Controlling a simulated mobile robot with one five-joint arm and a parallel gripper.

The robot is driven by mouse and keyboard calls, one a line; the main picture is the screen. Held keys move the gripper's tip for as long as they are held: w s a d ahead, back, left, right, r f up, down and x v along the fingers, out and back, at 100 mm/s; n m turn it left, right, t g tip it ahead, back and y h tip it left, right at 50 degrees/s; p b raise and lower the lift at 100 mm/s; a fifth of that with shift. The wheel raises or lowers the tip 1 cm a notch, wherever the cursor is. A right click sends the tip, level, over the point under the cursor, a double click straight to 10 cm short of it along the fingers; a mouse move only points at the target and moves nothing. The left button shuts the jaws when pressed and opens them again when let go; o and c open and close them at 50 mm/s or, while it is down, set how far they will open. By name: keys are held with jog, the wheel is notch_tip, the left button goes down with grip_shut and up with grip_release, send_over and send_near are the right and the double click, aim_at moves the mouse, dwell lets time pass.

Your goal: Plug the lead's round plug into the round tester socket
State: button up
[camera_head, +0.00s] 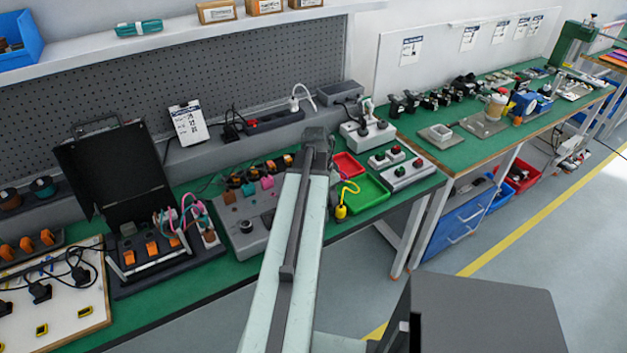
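A yellow lead (352,186) curls down to a yellow plug (341,212), upright near the front edge of the green bench, just right of my arm. I cannot tell whether the plug stands there or hangs. A grey panel unit (233,222) left of my arm has a round black part (246,228) and small coloured parts along its back; it may be the tester, but no round socket can be made out. My arm reaches up the middle, partly covering the panel's right side. My gripper's fingers are hidden or too dark to make out, so its opening and hold are unclear.
A green tray (371,188) and a red tray (348,163) lie right of my arm. Button boxes (408,175) stand right of them. An open black case (110,170) and a white board (62,325) with black plugs and cables fill the left.

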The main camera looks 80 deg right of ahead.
grip_shut()
jog(key=shift+r+p, duration=0.35)
dwell(0.6)
jog(key=shift+r+p, duration=1.15)
jog(key=shift+r, duration=0.1)
